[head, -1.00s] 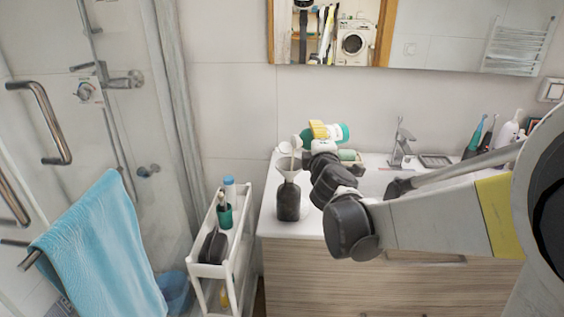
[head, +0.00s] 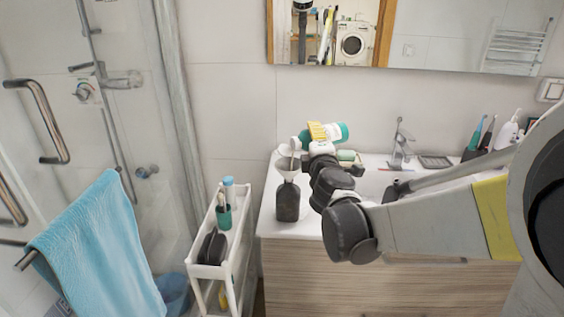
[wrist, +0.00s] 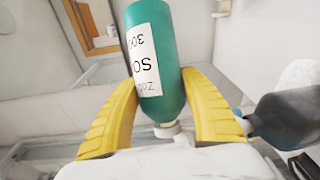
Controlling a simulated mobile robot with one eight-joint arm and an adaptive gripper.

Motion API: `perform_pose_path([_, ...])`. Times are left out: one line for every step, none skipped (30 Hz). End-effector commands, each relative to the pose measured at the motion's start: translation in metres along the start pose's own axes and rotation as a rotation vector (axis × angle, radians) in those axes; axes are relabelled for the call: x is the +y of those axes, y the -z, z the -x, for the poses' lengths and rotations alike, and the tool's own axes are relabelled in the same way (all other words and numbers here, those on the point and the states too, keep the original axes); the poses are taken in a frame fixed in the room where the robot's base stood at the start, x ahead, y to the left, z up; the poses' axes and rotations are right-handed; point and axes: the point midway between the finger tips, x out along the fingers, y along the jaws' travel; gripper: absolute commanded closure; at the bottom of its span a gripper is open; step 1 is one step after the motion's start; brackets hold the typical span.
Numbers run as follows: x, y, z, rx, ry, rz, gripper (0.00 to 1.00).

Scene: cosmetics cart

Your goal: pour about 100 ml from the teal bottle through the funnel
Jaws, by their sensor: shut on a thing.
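The teal bottle (head: 338,131) is tipped far over in my gripper (head: 318,131), its base end to the right, above the counter. In the wrist view the bottle (wrist: 172,70) sits between both yellow fingers, its white label upside down. My gripper (wrist: 158,115) is shut on it. The pale funnel (head: 287,167) stands in the neck of a dark bottle (head: 288,203), upright on the counter's left end. A white piece, perhaps the bottle's mouth, shows just above the funnel. A thin pale streak runs below it; I cannot tell if it is liquid. Liquid levels are hidden.
A white cart (head: 240,248) with bottles and a dark item stands left of the counter (head: 270,226). A faucet (head: 400,145), soap dish and toiletries lie to the right. A blue towel (head: 95,250) hangs at the far left. My arm covers part of the sink.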

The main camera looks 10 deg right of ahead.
Motion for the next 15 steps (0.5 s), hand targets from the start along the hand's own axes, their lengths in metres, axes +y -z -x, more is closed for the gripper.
perform_pose_path([-0.0007, 0.0004, 0.0, 0.0, -0.002, 0.006, 0.9])
perform_pose_path([-0.0008, 0.0004, 0.0, 0.0, -0.003, 0.009, 0.9])
perform_pose_path([-0.001, 0.0005, 0.0, 0.0, -0.005, 0.014, 0.9])
perform_pose_path([-0.0011, 0.0006, 0.0, -0.001, -0.007, 0.017, 0.9])
perform_pose_path([-0.0012, 0.0007, 0.0, -0.001, -0.008, 0.019, 0.9])
perform_pose_path([-0.0014, 0.0008, 0.0001, -0.001, -0.01, 0.024, 0.9])
perform_pose_path([-0.0015, 0.0008, 0.0, -0.001, -0.011, 0.028, 0.9])
perform_pose_path([-0.0017, 0.0008, 0.0, -0.002, -0.013, 0.031, 0.9])
perform_pose_path([-0.0019, 0.0009, 0.0001, -0.002, -0.014, 0.035, 0.9])
perform_pose_path([-0.002, 0.0009, 0.0001, -0.002, -0.016, 0.039, 0.9])
perform_pose_path([-0.0021, 0.001, 0.0001, -0.003, -0.017, 0.042, 0.9])
perform_pose_path([-0.0024, 0.001, 0.0001, -0.003, -0.019, 0.046, 0.9])
perform_pose_path([-0.0025, 0.0011, 0.0001, -0.003, -0.02, 0.05, 0.9])
perform_pose_path([-0.0026, 0.0012, 0.0001, -0.004, -0.022, 0.054, 0.9])
perform_pose_path([-0.0028, 0.0012, 0.0002, -0.004, -0.023, 0.058, 0.9])
